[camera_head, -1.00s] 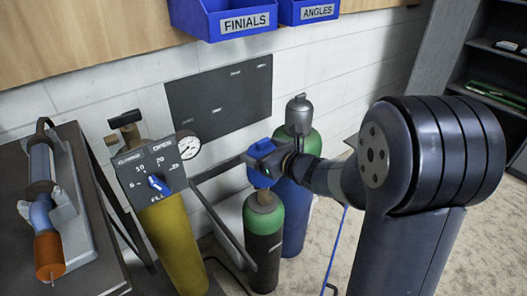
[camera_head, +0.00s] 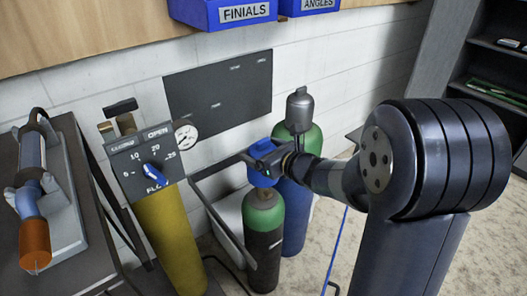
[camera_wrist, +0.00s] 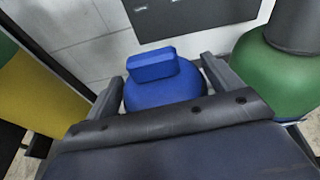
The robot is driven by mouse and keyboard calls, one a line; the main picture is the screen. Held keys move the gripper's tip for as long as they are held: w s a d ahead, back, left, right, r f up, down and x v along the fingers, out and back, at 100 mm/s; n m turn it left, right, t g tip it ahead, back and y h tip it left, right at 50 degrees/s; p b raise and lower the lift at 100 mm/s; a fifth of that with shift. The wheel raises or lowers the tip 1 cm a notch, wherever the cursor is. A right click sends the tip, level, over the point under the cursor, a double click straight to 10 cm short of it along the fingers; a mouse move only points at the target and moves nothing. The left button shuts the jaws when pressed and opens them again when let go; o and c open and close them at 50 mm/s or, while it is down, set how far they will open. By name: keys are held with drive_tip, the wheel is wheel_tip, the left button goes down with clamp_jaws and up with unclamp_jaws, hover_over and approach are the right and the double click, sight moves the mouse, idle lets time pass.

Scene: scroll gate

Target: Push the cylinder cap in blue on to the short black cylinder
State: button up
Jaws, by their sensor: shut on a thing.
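The blue cap (camera_head: 262,178) is in my gripper (camera_head: 266,160), directly above the neck of the short black cylinder (camera_head: 263,255). That cylinder has a green shoulder and a brownish neck and stands upright. The cap's lower edge is close to the neck; I cannot tell whether they touch. In the wrist view the blue cap (camera_wrist: 165,92), with a block-shaped top, sits between the two fingers of my gripper (camera_wrist: 163,88). The short cylinder is hidden in the wrist view.
A taller blue cylinder with green shoulder and grey cap (camera_head: 300,110) stands close behind right. A yellow cylinder (camera_head: 170,235) with a dial box (camera_head: 145,165) stands left. A dark rail (camera_head: 215,215) runs beside the short cylinder. A bench (camera_head: 85,215) is at far left.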

drive_tip(key=shift+f+b, duration=4.1)
drive_tip(key=shift+b, duration=1.65)
drive_tip(key=shift+b, duration=0.5)
idle(0.9)
drive_tip(key=shift+f+b, duration=0.2)
drive_tip(key=shift+b, duration=0.1)
idle(0.5)
